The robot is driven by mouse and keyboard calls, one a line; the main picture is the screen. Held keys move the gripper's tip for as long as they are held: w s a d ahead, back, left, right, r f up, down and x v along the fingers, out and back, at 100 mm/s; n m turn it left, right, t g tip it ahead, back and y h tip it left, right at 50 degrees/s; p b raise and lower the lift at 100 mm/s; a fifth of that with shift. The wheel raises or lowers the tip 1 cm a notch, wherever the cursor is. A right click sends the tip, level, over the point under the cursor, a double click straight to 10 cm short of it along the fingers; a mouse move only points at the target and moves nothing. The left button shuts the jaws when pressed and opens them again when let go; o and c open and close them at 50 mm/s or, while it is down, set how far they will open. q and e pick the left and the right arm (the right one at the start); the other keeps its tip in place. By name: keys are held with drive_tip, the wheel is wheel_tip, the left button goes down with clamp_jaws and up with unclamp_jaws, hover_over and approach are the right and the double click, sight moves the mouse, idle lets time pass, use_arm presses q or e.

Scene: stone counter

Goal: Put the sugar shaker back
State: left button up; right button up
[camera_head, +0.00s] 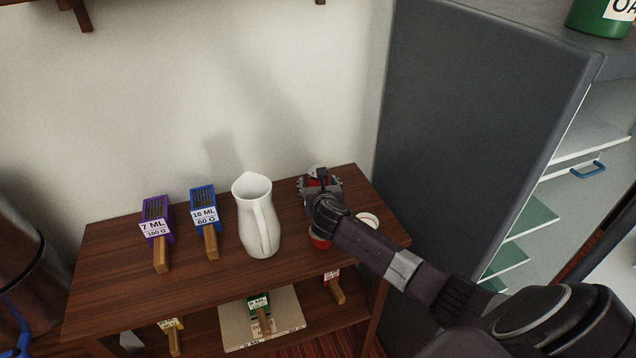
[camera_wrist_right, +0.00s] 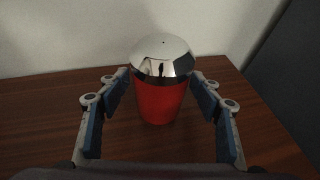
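The sugar shaker, a red cup with a domed chrome lid, stands upright on the wooden table in the right wrist view (camera_wrist_right: 160,97). In the head view only a little of its red body (camera_head: 312,182) shows, mostly hidden by my right gripper. My right gripper (camera_head: 320,183) is over the table's right end, near the wall. In the right wrist view its two blue-padded fingers (camera_wrist_right: 160,92) are spread on either side of the shaker, with a narrow gap visible on each side. My left gripper is not in view.
On the wooden table (camera_head: 120,262) stand a white pitcher (camera_head: 258,220), a purple grater-like tool (camera_head: 157,230) and a blue one (camera_head: 205,220). Another red item (camera_head: 320,239) and a white-topped round item (camera_head: 367,220) are beside my right wrist. A dark cabinet (camera_head: 470,120) rises at the right.

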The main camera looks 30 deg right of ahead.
drive_tip(key=shift+r, duration=0.2)
drive_tip(key=v, duration=1.2)
drive_tip(key=shift+a+b, duration=0.1)
drive_tip(key=shift+b, duration=0.2)
drive_tip(key=shift+f, duration=0.15)
